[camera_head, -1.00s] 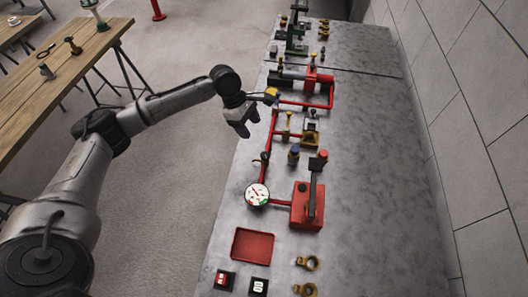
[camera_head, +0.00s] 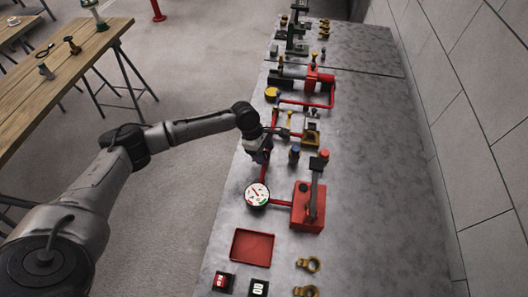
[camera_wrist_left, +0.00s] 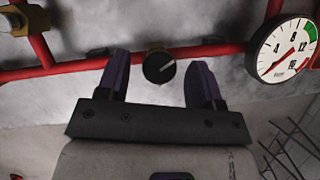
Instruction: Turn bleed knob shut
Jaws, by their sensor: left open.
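My left gripper (camera_wrist_left: 158,62) is open, with one dark finger on each side of the knob. Gaps show between the knob and both fingers. I cannot tell how deep the fingertips reach past it. In the head view my left gripper (camera_head: 261,157) is over the red pipe, above the gauge, and hides the knob. My right gripper is not in view.
The white dial gauge (camera_head: 257,194) stands close to the left gripper. A red pump box (camera_head: 307,207) with a dark lever, a red tray (camera_head: 252,247) and brass fittings (camera_head: 308,264) are on the grey bench (camera_head: 375,200). The bench's right side is clear.

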